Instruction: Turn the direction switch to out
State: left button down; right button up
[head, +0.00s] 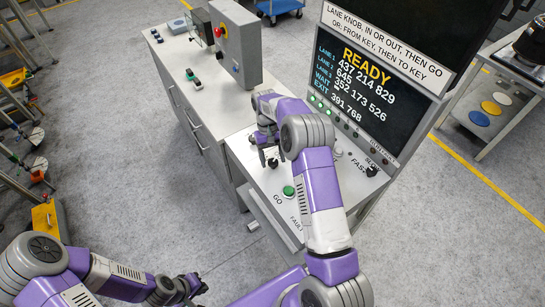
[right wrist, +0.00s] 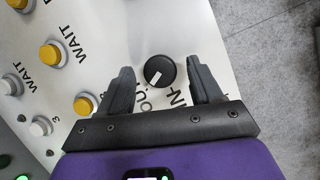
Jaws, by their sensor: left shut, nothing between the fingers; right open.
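The direction switch (right wrist: 159,71) is a round black knob with a white mark, on the light panel in the right wrist view. The white mark runs toward the knob's lower-left side. The words OUT and IN stand below the knob, partly hidden by my gripper; I cannot tell exactly which one the mark meets. My right gripper (right wrist: 161,66) is open, one finger on each side of the knob, with gaps visible. In the head view the right gripper (head: 268,157) is over the console and the arm hides the knob. My left gripper (head: 196,286) is shut and empty, low over the floor.
The console (head: 245,150) carries a green GO button (head: 288,191) and a screen (head: 355,90) reading READY. Several yellow and white WAIT buttons (right wrist: 50,54) lie left of the knob. A grey cabinet (head: 205,125) adjoins the console.

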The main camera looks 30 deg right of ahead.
jog(key=v, duration=0.7)
jog(key=shift+r, duration=0.25)
jog(key=shift+w, duration=0.1)
